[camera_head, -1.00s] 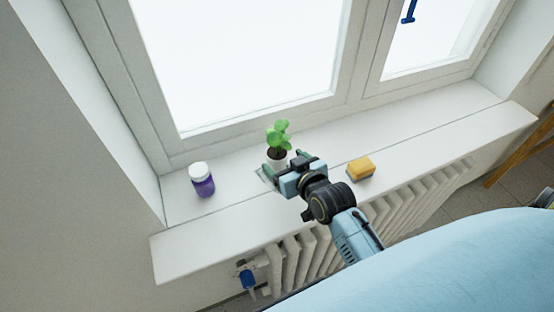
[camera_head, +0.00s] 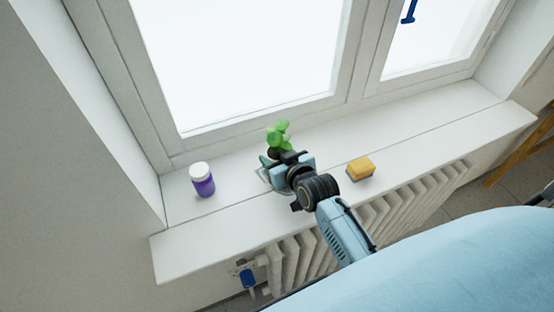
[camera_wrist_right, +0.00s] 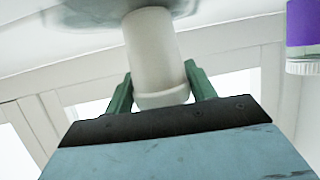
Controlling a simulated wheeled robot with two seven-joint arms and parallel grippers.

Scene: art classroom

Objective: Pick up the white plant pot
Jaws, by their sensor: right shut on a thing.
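The white plant pot (camera_wrist_right: 152,50) stands between the two green fingers of my right gripper (camera_wrist_right: 158,78) in the right wrist view, which shows the scene upside down. The gripper is shut on it near its wider rim. In the head view, my right gripper (camera_head: 281,160) hides most of the pot on the window sill. Its green leafy plant (camera_head: 279,134) and some dark soil show above the gripper. The pot's base meets or nearly meets a translucent grey piece (camera_wrist_right: 90,12); I cannot tell if they touch. My left gripper is out of view.
A purple bottle with a white cap (camera_head: 202,180) stands left of the pot on the white sill (camera_head: 430,130). A yellow sponge (camera_head: 361,168) lies to the right. The window frame is behind; a radiator (camera_head: 400,212) is below. The sill's right part is clear.

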